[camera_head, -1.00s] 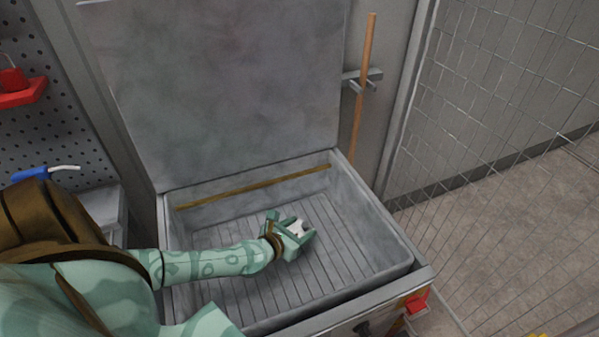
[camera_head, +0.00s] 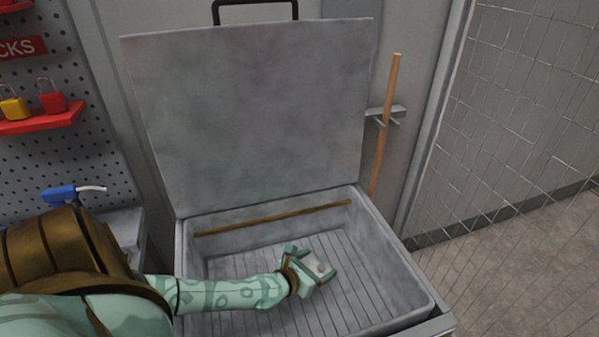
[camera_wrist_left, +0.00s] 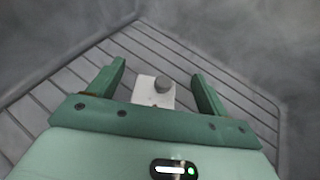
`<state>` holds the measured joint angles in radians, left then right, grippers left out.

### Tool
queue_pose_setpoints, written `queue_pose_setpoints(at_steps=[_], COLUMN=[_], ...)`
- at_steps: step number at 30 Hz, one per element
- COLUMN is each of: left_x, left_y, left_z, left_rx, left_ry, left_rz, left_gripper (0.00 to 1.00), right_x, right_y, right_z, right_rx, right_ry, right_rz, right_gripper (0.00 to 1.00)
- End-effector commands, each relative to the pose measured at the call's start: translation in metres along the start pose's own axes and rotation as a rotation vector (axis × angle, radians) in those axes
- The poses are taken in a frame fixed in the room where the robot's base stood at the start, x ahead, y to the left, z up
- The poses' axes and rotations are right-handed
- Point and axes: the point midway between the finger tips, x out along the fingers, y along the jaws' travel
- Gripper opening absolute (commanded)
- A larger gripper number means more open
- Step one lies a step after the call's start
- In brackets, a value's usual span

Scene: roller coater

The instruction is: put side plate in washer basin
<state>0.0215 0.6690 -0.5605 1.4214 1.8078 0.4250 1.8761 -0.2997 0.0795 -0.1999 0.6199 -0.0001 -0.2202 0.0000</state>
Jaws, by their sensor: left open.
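The washer basin (camera_head: 400,268) is a grey open tub with a ribbed floor. My left arm reaches into it from the left. My left gripper (camera_head: 318,263) is inside the basin, low over the ribbed floor. In the left wrist view the gripper (camera_wrist_left: 160,74) is open, with one finger on each side of a small white piece with a grey round knob (camera_wrist_left: 150,92), which seems to be the side plate. The piece shows as a pale patch (camera_head: 320,269) in the head view. I cannot tell whether it touches the floor. My right gripper is not in view.
The basin's raised lid (camera_head: 255,115) stands at the back with a black handle. A brownish bar (camera_head: 275,217) runs along the basin's back wall. A wooden stick (camera_head: 386,125) hangs on the right. A pegboard with padlocks (camera_head: 52,102) is on the left; wire fencing (camera_head: 520,130) is on the right.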

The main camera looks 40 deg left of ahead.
Motion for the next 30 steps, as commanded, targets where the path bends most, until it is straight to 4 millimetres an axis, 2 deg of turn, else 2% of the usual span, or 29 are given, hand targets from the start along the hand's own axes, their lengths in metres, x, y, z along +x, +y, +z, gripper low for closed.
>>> queue_pose_setpoints(at_steps=[1, 9, 15, 19, 30], left_x=[-0.012, -0.080, -0.112, -0.120, -0.121], left_y=[0.000, 0.000, 0.001, 0.000, 0.000], left_z=[0.005, 0.004, 0.003, 0.002, 0.004], left_rx=[0.001, 0.000, 0.001, 0.001, 0.001], left_ry=[-0.001, 0.001, -0.001, -0.002, -0.003], left_rz=[-0.001, -0.001, 0.001, 0.000, 0.000], left_gripper=[0.78, 0.78, 0.78, 0.78, 0.78], right_x=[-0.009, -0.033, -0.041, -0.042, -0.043], right_y=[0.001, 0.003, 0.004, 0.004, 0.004], right_z=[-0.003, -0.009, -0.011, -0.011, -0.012], right_rx=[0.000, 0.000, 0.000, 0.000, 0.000], right_ry=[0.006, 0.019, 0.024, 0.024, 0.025], right_rz=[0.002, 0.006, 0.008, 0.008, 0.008], right_gripper=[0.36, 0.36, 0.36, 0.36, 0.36])
